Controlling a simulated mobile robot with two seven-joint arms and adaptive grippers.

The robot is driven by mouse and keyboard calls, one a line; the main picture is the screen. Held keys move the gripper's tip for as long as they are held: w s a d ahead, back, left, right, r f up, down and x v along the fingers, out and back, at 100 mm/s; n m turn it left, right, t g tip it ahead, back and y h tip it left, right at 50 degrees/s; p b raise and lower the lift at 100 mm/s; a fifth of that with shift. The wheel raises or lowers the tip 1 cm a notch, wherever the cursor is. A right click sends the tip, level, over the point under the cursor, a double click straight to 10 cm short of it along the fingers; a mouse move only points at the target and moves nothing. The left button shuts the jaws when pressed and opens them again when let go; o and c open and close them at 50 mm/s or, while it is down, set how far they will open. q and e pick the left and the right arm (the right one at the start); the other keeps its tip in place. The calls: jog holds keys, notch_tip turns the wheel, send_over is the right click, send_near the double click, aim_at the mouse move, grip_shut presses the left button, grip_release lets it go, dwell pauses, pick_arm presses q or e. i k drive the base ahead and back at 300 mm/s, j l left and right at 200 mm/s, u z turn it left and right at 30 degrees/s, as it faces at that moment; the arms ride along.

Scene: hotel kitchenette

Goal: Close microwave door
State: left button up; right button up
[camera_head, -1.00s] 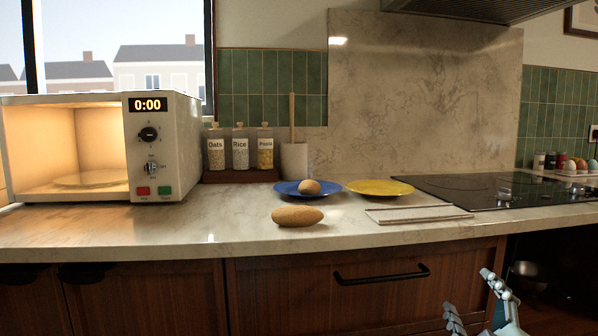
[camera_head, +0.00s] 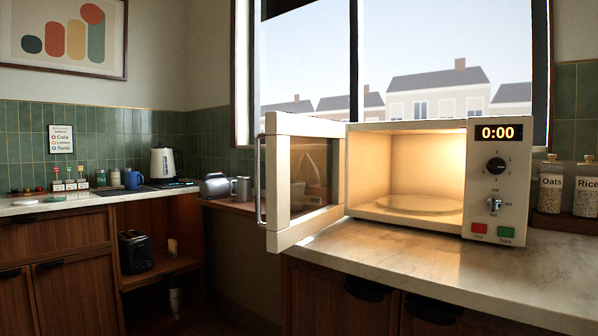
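The white microwave (camera_head: 497,215) stands on the marble counter at the right of centre. Its display reads 0:00 and its lit inside is empty except for the glass turntable (camera_head: 420,203). The microwave door (camera_head: 292,235) is wide open, hinged at the left side and swung out toward me past the counter's front edge. A vertical handle (camera_head: 261,180) shows on the door's outer left side. Neither of my grippers is in view now.
The marble counter (camera_head: 400,262) runs below the microwave to the right. Oats (camera_head: 550,190) and rice (camera_head: 587,192) jars stand right of it. At the left are another counter with a kettle (camera_head: 163,163), a blue mug (camera_head: 134,179), and a toaster (camera_head: 135,252) on a shelf below.

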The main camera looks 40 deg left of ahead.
aim_at(305, 156)
jog(key=i+j, duration=0.1)
jog(key=j, duration=0.35)
jog(key=i+j, duration=0.15)
jog(key=j, duration=0.3)
jog(key=i+j, duration=0.1)
jog(key=j, duration=0.3)
jog(key=i+j, duration=0.15)
jog(key=j, duration=0.3)
jog(key=i+j+z, duration=0.1)
jog(key=j, duration=0.6)
jog(key=k, duration=0.15)
